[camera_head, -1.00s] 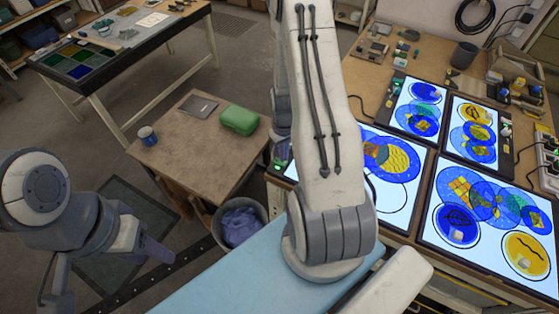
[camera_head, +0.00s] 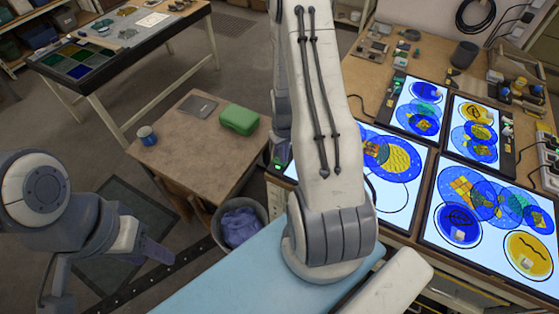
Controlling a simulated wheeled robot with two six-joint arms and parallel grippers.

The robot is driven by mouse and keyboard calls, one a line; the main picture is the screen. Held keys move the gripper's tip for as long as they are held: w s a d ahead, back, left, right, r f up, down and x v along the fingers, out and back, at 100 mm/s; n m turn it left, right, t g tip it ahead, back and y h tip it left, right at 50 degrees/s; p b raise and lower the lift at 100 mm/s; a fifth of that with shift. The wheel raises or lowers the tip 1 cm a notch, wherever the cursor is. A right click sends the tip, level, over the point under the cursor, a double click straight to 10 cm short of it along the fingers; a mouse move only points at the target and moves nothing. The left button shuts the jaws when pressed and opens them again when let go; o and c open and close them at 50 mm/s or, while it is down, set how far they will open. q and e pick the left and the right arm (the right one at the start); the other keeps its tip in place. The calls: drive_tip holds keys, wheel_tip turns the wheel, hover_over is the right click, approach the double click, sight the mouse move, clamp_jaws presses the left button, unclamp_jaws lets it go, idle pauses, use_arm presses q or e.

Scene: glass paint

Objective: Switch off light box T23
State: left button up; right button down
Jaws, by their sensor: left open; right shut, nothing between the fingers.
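Several lit light boxes stand on the wooden bench at right. The left large box (camera_head: 400,185) is partly hidden by my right arm, and the right large box (camera_head: 430,225) stands beside it. Behind are the small left box (camera_head: 405,95) and the small right box (camera_head: 460,148). All glow white under blue and yellow glass. I cannot read any label, so I cannot tell which is T23. My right gripper (camera_head: 281,148) is shut, mostly hidden behind my arm, near a green lamp by the left large box's left end. Contact cannot be told. My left gripper (camera_head: 112,256) is open and empty above the floor.
A bin (camera_head: 240,225) with a blue bag stands below. Cups and small tools crowd the back of the bench. Open floor lies at left.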

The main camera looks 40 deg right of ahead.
drive_tip(key=shift+f+b, duration=0.3)
drive_tip(key=shift+f, duration=0.15)
drive_tip(key=shift+r, duration=0.2)
drive_tip(key=shift+r+p, duration=2.85)
drive_tip(key=shift+r, duration=0.5)
